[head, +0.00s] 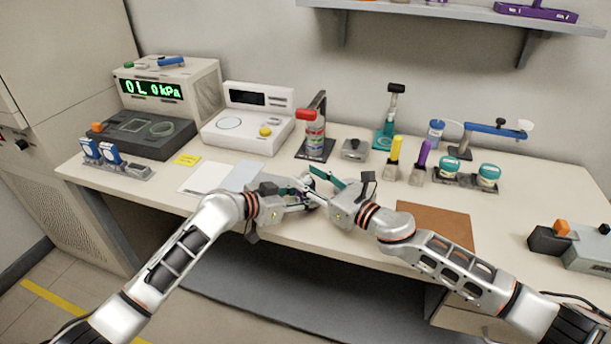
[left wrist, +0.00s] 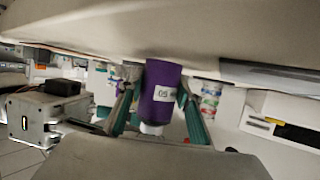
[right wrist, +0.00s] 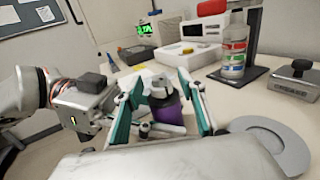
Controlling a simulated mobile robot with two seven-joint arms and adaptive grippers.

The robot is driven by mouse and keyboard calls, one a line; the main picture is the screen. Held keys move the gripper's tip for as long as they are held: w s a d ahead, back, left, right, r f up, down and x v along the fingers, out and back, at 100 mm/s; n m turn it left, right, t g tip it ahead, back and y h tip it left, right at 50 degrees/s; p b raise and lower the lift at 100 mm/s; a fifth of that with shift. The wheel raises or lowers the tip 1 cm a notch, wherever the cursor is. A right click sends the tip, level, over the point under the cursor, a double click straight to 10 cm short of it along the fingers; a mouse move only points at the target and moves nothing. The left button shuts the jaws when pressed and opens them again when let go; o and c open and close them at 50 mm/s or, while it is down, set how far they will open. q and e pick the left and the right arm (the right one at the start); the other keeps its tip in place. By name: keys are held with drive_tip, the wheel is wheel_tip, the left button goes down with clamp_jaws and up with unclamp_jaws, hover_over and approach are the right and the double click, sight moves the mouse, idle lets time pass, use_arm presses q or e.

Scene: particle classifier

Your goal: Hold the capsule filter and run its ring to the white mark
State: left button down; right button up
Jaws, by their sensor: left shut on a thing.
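The capsule filter (left wrist: 163,92) is a purple cylinder with a white label reading 05. My left gripper (left wrist: 158,118) has its teal fingers on either side of it and is shut on it, holding it above the table's front part. In the right wrist view the capsule filter (right wrist: 168,112) shows purple below a pale grey-white ring end (right wrist: 158,88). My right gripper (right wrist: 163,80) has its fingers on both sides of that end; whether they touch it I cannot tell. In the head view both grippers meet and mostly hide the filter. I cannot make out the white mark.
A white instrument (head: 248,125) and a kPa display box (head: 165,92) stand at back left. A brown mat (head: 435,225) lies right of the grippers.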

drive_tip(key=shift+w+a, duration=0.45)
clamp_jaws()
drive_tip(key=shift+m+t+h, duration=0.4)
drive_tip(key=shift+h, duration=0.1)
drive_tip(key=m+t+h, duration=0.2)
drive_tip(key=m+h, duration=0.1)
drive_tip(key=h, duration=0.1)
drive_tip(key=shift+a+m+t, duration=0.15)
drive_tip(key=shift+m+t, duration=0.15)
drive_tip(key=shift+t, duration=0.1)
drive_tip(key=shift+m+t+h, duration=0.4)
drive_tip(key=shift+m+h, duration=0.45)
drive_tip(key=shift+h, duration=0.65)
drive_tip(key=shift+m+t+h, duration=0.4)
drive_tip(key=shift+m+h, duration=0.45)
drive_tip(key=shift+h, duration=0.65)
drive_tip(key=shift+d, duration=0.2)
